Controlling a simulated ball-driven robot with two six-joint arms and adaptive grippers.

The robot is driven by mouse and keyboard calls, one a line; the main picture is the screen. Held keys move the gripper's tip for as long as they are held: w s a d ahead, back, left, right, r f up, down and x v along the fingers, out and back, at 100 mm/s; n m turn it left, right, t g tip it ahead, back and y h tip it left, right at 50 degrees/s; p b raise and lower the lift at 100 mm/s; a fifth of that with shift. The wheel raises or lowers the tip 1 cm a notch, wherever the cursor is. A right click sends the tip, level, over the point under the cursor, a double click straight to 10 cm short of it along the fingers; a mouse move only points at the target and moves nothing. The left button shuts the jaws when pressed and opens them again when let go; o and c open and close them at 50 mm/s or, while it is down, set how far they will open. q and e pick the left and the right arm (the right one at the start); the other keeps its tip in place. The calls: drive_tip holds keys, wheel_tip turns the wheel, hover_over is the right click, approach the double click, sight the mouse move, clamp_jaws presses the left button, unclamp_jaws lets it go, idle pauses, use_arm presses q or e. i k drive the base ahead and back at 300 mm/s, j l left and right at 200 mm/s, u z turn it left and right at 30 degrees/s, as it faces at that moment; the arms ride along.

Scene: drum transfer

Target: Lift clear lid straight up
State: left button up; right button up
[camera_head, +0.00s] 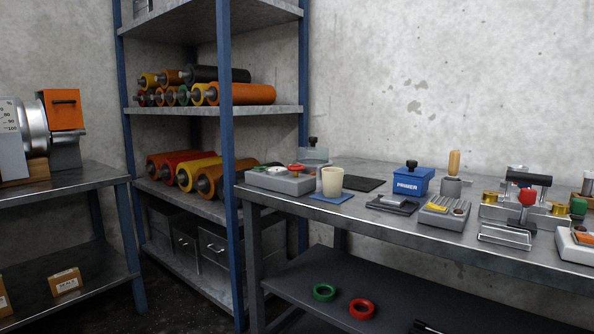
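A pale, see-through box-like cover with a black knob (314,153) stands at the back left of the workbench (345,212). I take it for the clear lid. Its lower part is partly hidden by a grey block and a cream cup in front of it, so what is under it cannot be made out. Neither my left nor my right gripper is in view.
The cream cup (332,181) stands on a blue mat, beside the grey block (280,180) with red and white parts. A blue PRIMER box (408,183) and several tools stand further right. A blue-post shelf (230,130) with rollers is left.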

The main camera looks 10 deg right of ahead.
sight(313, 155)
drive_tip(key=i+z, duration=0.65)
drive_tip(key=i, duration=0.25)
drive_tip(key=i+j+z, duration=0.55)
drive_tip(key=i+z, duration=0.15)
drive_tip(key=i, duration=0.1)
